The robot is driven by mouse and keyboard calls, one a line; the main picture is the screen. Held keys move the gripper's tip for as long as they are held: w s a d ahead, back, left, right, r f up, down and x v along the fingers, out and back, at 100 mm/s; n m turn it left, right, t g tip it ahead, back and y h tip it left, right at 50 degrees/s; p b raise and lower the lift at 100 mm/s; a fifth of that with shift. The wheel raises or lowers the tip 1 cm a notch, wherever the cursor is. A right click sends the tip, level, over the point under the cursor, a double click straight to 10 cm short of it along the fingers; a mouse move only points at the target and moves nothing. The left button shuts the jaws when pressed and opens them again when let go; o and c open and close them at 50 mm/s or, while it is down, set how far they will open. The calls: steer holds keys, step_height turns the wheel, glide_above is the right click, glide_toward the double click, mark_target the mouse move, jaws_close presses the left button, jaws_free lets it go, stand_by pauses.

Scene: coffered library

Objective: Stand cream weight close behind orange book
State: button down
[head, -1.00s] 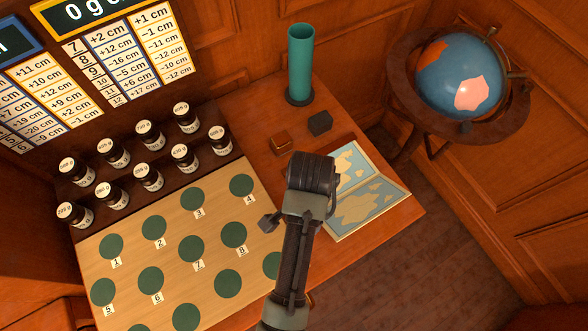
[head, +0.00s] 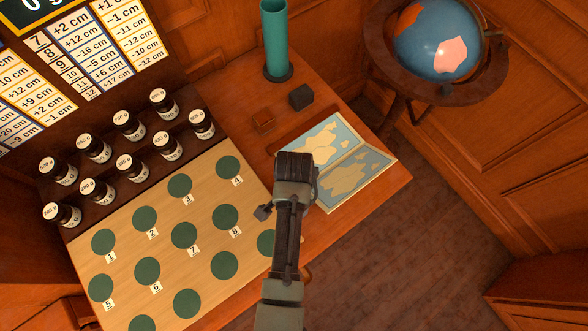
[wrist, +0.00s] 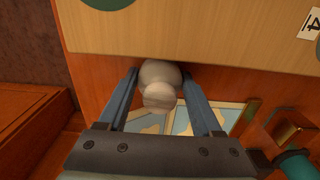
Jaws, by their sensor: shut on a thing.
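My gripper (wrist: 160,82) is shut on a cream, rounded weight (wrist: 158,84), with a blue finger on either side of it in the wrist view. In the head view my gripper (head: 295,172) is over the near-left edge of the open map, and its own wrist hides the fingers and the weight. I cannot make out an orange book for certain. A small orange-brown block (head: 263,122) lies on the table beyond the gripper, left of a dark block (head: 301,97).
An open map (head: 345,170) lies at the table's right edge. A teal cylinder (head: 276,45) stands at the back. A pale board (head: 165,235) with green discs and several dark jars (head: 125,165) fill the left. A globe (head: 438,38) stands beyond the table.

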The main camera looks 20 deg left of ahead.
steer(key=shift+c, duration=0.3)
jaws_free()
